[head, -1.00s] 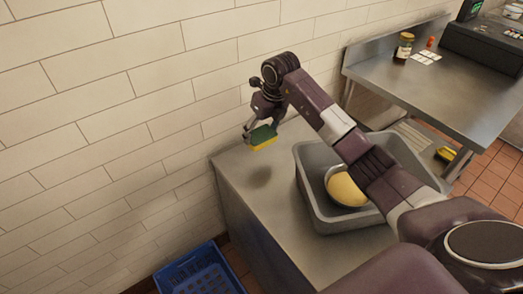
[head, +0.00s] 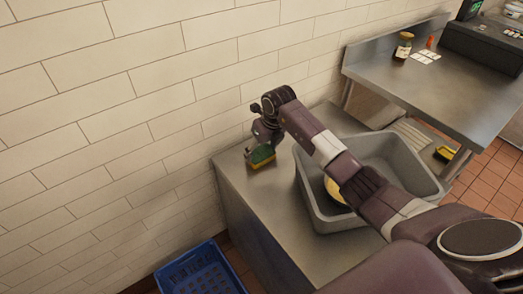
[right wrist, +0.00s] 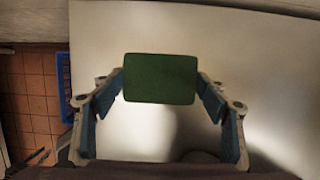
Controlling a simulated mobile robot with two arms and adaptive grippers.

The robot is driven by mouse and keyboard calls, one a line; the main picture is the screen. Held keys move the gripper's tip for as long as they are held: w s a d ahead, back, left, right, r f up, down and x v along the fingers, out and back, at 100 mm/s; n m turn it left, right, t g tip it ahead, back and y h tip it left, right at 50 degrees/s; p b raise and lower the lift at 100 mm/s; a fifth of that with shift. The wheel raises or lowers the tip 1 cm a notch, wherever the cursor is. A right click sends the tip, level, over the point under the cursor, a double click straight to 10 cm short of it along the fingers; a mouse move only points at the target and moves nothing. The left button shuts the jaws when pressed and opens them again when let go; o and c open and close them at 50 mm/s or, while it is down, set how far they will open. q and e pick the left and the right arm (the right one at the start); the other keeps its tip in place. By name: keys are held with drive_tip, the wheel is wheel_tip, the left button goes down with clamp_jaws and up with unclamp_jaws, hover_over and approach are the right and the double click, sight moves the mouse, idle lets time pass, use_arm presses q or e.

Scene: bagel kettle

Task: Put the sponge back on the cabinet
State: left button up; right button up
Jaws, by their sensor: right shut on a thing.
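The sponge (head: 262,158), green on top and yellow below, is in my right gripper (head: 257,149) over the left end of the metal cabinet (head: 234,178). It is at or just above the cabinet top; I cannot tell whether it touches. In the right wrist view the sponge's green face (right wrist: 160,79) sits between the two fingers of my right gripper (right wrist: 160,92), which is shut on it. The cabinet's pale top (right wrist: 250,35) lies behind it. My left gripper is not in view.
A grey tub (head: 318,215) with a yellow item (head: 333,189) partly hidden by my arm stands on the cabinet right of the sponge. A blue crate (head: 200,272) is on the floor in front. A tiled wall borders the back. A steel table (head: 440,85) is at the right.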

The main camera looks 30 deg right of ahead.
drive_tip(key=o, duration=1.1)
drive_tip(key=shift+r, duration=0.25)
drive_tip(key=v, duration=1.1)
drive_tip(key=shift+r, duration=0.35)
drive_tip(key=shift+s, duration=0.15)
